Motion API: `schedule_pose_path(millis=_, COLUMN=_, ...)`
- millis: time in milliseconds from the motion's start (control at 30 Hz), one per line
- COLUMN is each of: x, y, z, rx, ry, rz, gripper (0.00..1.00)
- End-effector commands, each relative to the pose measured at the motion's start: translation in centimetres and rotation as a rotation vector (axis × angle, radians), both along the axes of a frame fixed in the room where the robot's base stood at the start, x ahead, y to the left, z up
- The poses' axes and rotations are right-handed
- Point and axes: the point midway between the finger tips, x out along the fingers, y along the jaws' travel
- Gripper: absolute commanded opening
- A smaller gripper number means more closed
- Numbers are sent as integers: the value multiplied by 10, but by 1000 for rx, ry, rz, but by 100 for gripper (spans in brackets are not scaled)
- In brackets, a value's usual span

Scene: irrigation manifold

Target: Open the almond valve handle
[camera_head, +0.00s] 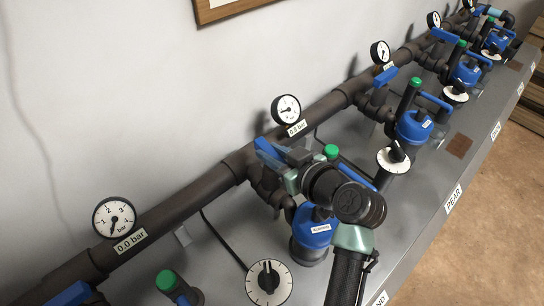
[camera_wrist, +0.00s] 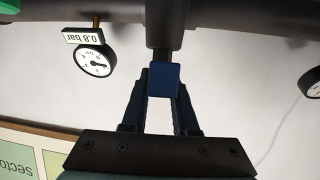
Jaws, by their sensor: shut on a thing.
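The blue valve handle (camera_head: 266,149) sits on the dark pipe below the gauge with the 0.8 bar label. A partly hidden bench label ending in "ND" (camera_head: 379,298) stands at the front of this station. My gripper (camera_head: 284,160) is shut on the handle; in the wrist view the handle's blue end (camera_wrist: 164,80) sits between my fingers (camera_wrist: 162,92). In the head view the handle slants across the pipe's direction, unlike the neighbouring blue handle (camera_head: 388,76). My arm hides part of the valve and the blue filter body (camera_head: 312,232) below.
The gauge (camera_head: 286,109) beside the handle shows a raised needle; it also shows in the wrist view (camera_wrist: 95,61). A left gauge (camera_head: 114,217) is labelled 0.0 bar. A white dial (camera_head: 268,282) and green-capped pipe (camera_head: 331,151) stand close to my arm. Similar stations continue right.

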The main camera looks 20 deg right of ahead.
Motion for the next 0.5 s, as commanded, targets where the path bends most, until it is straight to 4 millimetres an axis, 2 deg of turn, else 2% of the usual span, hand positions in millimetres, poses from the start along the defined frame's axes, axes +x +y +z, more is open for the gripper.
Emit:
schedule_pose_path(millis=200, x=0, y=-2, z=-3, rx=-1, ry=3, rz=88, gripper=0)
schedule_pose_path(millis=500, x=0, y=-1, z=-3, rx=-1, ry=6, rz=132, gripper=0)
